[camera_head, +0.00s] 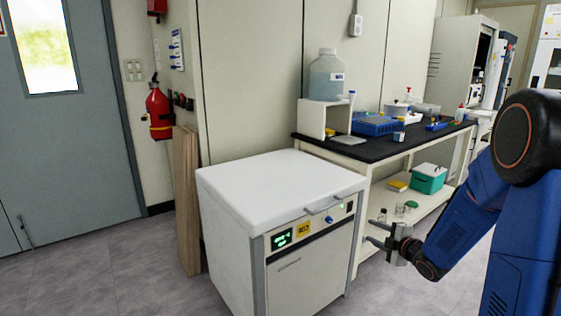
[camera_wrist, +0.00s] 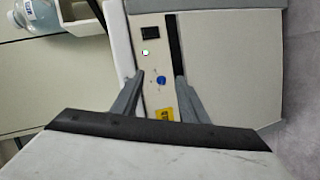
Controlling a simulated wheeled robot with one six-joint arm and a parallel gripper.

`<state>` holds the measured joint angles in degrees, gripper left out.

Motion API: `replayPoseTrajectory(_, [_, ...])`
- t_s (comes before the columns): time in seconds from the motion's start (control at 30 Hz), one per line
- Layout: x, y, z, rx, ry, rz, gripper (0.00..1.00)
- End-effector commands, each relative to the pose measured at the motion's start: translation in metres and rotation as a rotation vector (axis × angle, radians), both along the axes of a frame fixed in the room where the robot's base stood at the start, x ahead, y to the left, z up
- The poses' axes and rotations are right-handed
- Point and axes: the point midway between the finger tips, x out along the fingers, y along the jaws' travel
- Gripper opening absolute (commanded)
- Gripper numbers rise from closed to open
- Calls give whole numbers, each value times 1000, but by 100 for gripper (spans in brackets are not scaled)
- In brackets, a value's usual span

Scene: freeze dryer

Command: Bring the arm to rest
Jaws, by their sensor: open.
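My gripper (camera_head: 380,234) is at the right of the head view, at the end of my blue arm. It is in front of the bench and to the right of the freeze dryer's front face. Its two fingers are apart with nothing between them. In the wrist view the gripper (camera_wrist: 157,82) shows its two grey fingers spread, with the dryer's control panel (camera_wrist: 156,62) behind them. The freeze dryer (camera_head: 285,225) is a white box with its lid (camera_head: 275,186) shut, a lit green display and a blue knob. My gripper looks apart from it.
A black-topped bench (camera_head: 356,149) stands behind the dryer and holds a large bottle (camera_head: 326,78), a blue rack (camera_head: 374,125) and small labware. Its lower shelf holds a green box (camera_head: 428,180). A wooden board (camera_head: 187,200) leans on the wall. The floor at left is clear.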

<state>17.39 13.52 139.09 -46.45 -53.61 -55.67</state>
Motion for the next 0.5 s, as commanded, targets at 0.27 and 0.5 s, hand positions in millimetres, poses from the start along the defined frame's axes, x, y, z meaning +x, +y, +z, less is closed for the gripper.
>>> replayPoseTrajectory(0.27, [-30, -16, 42, 67, 148, -237, 40])
replayPoseTrajectory(0.5, [-75, -26, 70, 178, 269, -448, 40])
